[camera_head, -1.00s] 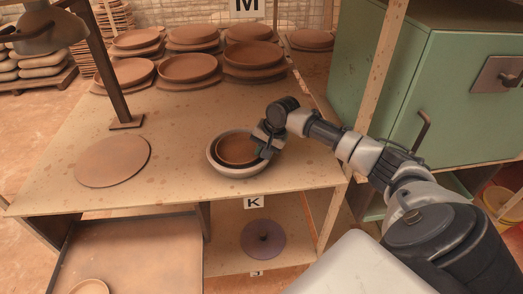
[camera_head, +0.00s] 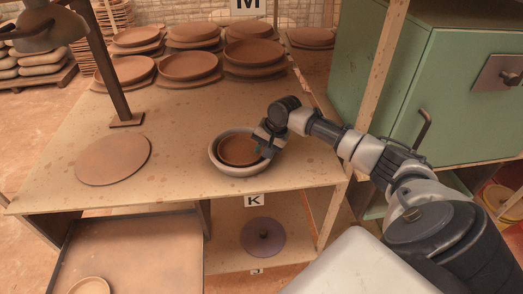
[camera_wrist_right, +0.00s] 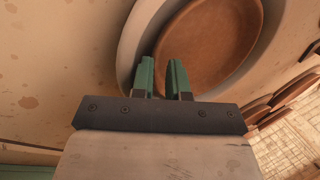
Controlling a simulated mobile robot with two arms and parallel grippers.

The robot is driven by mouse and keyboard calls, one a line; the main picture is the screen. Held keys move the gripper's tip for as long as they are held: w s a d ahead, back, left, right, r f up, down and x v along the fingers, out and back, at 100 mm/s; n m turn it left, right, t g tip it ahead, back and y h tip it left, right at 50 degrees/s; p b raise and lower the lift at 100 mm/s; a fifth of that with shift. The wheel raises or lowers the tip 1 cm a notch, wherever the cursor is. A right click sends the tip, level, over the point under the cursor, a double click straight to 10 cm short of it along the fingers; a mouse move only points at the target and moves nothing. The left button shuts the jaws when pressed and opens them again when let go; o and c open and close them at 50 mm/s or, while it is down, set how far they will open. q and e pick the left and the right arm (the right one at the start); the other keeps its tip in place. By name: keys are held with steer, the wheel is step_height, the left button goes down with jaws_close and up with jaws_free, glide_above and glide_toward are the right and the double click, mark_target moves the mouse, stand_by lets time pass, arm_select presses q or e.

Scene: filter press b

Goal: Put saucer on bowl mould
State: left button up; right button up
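The saucer (camera_head: 238,151) is a round brown clay dish. It sits within the rim of the pale bowl mould (camera_head: 217,165), near the table's front edge. My right gripper (camera_head: 267,145) reaches in from the right, at the right side of the saucer and over the mould's rim. In the right wrist view, the green fingers (camera_wrist_right: 162,75) stand a narrow gap apart, with the edge of the saucer (camera_wrist_right: 212,45) between their tips. The mould's white rim (camera_wrist_right: 130,55) curves behind them. The underside of the saucer is hidden. My left gripper is not in view.
A flat brown disc (camera_head: 113,160) lies at the table's left, beside a metal post (camera_head: 103,65). Several clay dishes (camera_head: 188,66) stand at the back. A green cabinet (camera_head: 455,95) and a wooden post (camera_head: 375,85) flank my right arm.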

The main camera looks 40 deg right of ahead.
steer(key=v, duration=1.1)
steer(key=shift+r, duration=0.2)
